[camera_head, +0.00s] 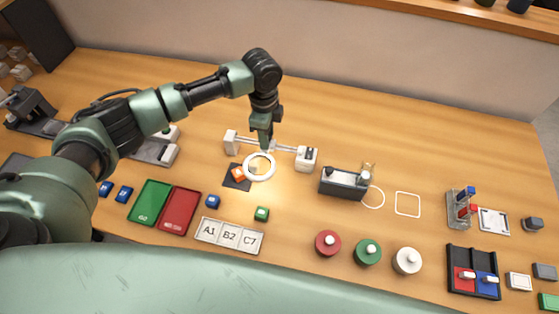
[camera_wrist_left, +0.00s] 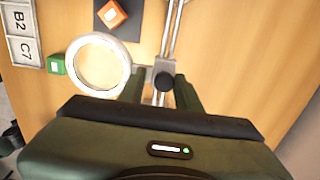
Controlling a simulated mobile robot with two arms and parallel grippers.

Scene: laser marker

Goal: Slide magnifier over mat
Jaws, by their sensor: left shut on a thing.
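The magnifier (camera_head: 271,175) is a white ring on a slider that rides a pale rail (camera_head: 286,148). In the head view its ring overlaps the right edge of the small dark mat (camera_head: 229,184). An orange block (camera_head: 238,174) lies on the mat. In the left wrist view the ring (camera_wrist_left: 72,70) shows beside the mat (camera_wrist_left: 130,31) and the orange block (camera_wrist_left: 111,14). My left gripper (camera_head: 265,146) reaches down to the rail, shut on the magnifier's black knob (camera_wrist_left: 163,81). My right gripper is out of view.
White end blocks (camera_head: 307,158) bound the rail. Blue (camera_head: 213,201) and green (camera_head: 262,214) blocks and a labelled A1-B2-C7 tray (camera_head: 230,249) lie in front. A dark box (camera_head: 343,184) stands to the right. The table behind the rail is clear.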

